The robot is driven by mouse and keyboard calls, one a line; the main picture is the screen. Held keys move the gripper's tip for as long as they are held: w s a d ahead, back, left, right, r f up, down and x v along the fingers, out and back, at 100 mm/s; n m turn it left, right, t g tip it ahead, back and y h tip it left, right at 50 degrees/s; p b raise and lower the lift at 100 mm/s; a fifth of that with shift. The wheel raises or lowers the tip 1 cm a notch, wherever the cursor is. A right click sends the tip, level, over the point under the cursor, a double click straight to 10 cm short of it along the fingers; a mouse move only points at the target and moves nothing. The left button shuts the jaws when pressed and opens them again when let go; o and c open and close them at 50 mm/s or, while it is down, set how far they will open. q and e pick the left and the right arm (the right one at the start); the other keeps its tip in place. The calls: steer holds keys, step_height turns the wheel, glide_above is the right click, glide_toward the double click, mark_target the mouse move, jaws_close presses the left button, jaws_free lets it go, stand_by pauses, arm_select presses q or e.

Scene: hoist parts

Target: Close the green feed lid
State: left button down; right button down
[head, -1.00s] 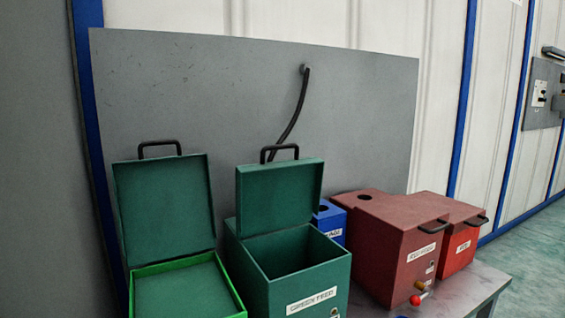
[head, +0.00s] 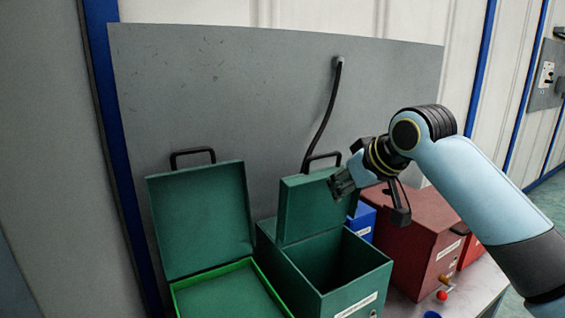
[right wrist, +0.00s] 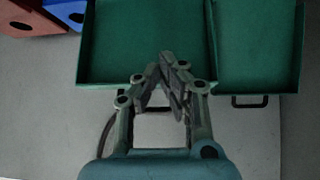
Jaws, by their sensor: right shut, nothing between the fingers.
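The green feed box (head: 345,292) stands open on the table, and its label is partly cut off at the bottom of the head view. Its green lid (head: 308,210) stands up at the back with a black handle (head: 322,157) on its top edge. My right gripper (head: 338,184) is shut and empty at the lid's upper right part, covering some of it; I cannot tell whether it touches. In the right wrist view the lid (right wrist: 110,45) lies beyond the shut fingers (right wrist: 167,62). My left gripper is not in view.
Left of it stands another open green box with a bright green rim (head: 215,270) and a raised lid (head: 200,215). A blue box (head: 363,222) and dark red box (head: 412,240) stand to the right. A grey panel (head: 230,90) with a black hose (head: 322,120) rises behind.

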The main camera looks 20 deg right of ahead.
steer(key=w+d+r+t, duration=0.2)
steer(key=w+r, duration=0.3)
steer(key=r, duration=0.8)
glide_above(321, 169)
steer(key=shift+y, duration=0.3)
steer(key=f, duration=0.6)
steer(key=shift+w+f, duration=0.2)
steer(key=shift+w, duration=0.1)
steer(key=shift+s+p, duration=0.2)
steer(key=shift+p, duration=0.1)
steer(key=shift+f, duration=0.15)
steer(key=shift+s+f, duration=0.1)
